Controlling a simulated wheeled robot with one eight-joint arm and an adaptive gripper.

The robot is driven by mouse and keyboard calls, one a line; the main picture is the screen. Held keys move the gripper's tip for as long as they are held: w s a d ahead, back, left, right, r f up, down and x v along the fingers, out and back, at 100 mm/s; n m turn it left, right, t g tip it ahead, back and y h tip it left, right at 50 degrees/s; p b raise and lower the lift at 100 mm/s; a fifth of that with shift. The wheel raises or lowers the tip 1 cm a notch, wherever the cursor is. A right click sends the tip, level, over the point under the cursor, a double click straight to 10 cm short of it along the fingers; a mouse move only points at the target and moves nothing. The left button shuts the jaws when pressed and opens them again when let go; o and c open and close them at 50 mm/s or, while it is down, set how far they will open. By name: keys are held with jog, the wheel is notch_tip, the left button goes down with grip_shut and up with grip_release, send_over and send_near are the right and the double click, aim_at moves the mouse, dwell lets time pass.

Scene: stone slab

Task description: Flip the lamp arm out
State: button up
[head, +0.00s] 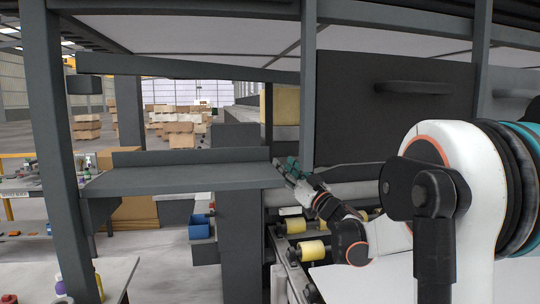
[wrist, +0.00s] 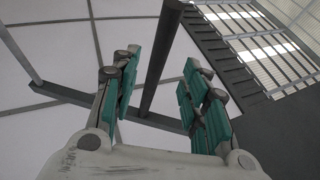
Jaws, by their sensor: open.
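I cannot tell for certain which part is the lamp arm. A long, slightly slanted grey bar (head: 190,67) runs under the roof panel at upper left, with a small dark box (head: 84,85) below its left end. A grey vertical post (head: 308,85) comes down close to my gripper (head: 287,169). My gripper is open, with teal finger pads, at the right end of the grey shelf. In the wrist view my gripper (wrist: 160,95) points upward. A dark post (wrist: 160,60) shows in the gap between the fingers; I see no contact.
The grey shelf (head: 180,178) lies left of my gripper. A dark panel with a handle (head: 425,87) stands at right. Rollers with yellow sleeves (head: 313,249) are below. A thick post (head: 55,130) stands at left, and a blue bin (head: 200,227) sits under the shelf.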

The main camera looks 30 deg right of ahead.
aim_at(271, 155)
jog(key=shift+h, duration=0.3)
jog(key=x, duration=0.9)
jog(key=shift+a+b, duration=0.1)
jog(key=shift+b, duration=0.2)
grip_shut()
